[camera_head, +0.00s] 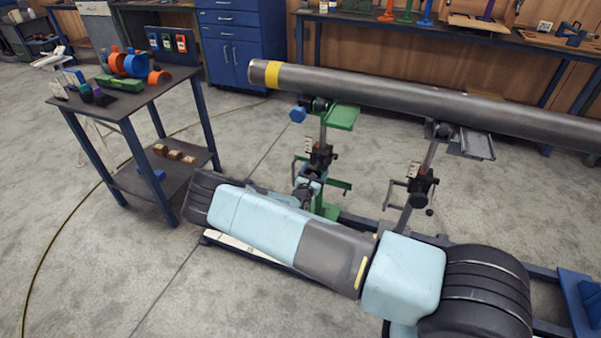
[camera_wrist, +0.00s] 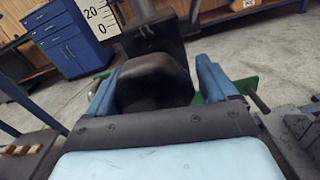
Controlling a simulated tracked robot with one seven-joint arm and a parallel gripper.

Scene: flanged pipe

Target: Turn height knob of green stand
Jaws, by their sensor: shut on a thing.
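The green stand (camera_head: 341,117) holds up the left part of the pipe (camera_head: 400,90), with a dark clamp block (camera_head: 320,157) on its post and green legs below. My gripper (camera_head: 312,180) is at the stand's post, just under that block, partly hidden behind my arm. In the wrist view, the blue fingers of my gripper (camera_wrist: 155,85) stand on both sides of a rounded black knob (camera_wrist: 150,75) and are shut on it. The knob's far side is hidden, and in the head view I cannot make it out clearly. A white scale (camera_wrist: 97,17) marked 20 and 0 shows beyond it.
A second, grey stand (camera_head: 420,185) supports the pipe to the right. A blue hexagonal knob (camera_head: 298,114) sticks out near the green stand's top. A cart (camera_head: 125,97) with coloured parts stands at left. The floor between cart and stand is clear.

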